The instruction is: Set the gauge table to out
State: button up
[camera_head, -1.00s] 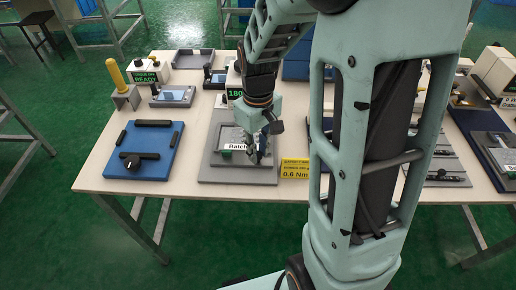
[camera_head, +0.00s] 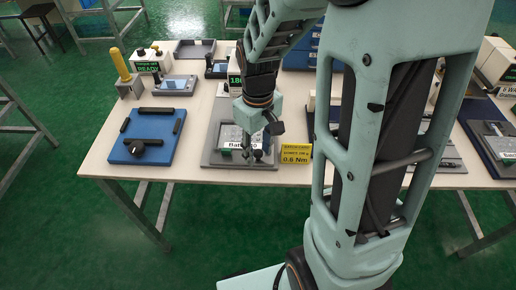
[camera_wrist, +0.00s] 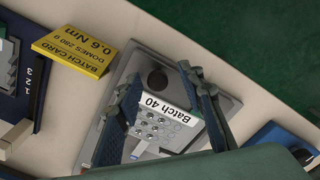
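A grey fixture plate (camera_head: 210,158) lies at the front middle of the table, with a raised grey bed and a "Batch 40" label (camera_wrist: 168,108). In the wrist view a sheet with round silver domes (camera_wrist: 150,128) lies beside the label. A dark round knob (camera_wrist: 158,78) stands at one end of the plate. I cannot tell for sure which part is the gauge table. My gripper (camera_head: 254,155) is over the plate near the knob. Its fingers (camera_wrist: 162,82) are apart in the wrist view, with nothing visibly held between them; contact with the knob cannot be told.
A yellow batch card (camera_head: 296,154) reading 0.6 Nm stands just right of the plate. A blue fixture (camera_head: 118,152) with black bars lies to the left. A box with a green display (camera_head: 235,84) is behind. My arm hides much of the table's right part.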

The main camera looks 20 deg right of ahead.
notch_tip(320, 180, up, 12)
dwell(0.6)
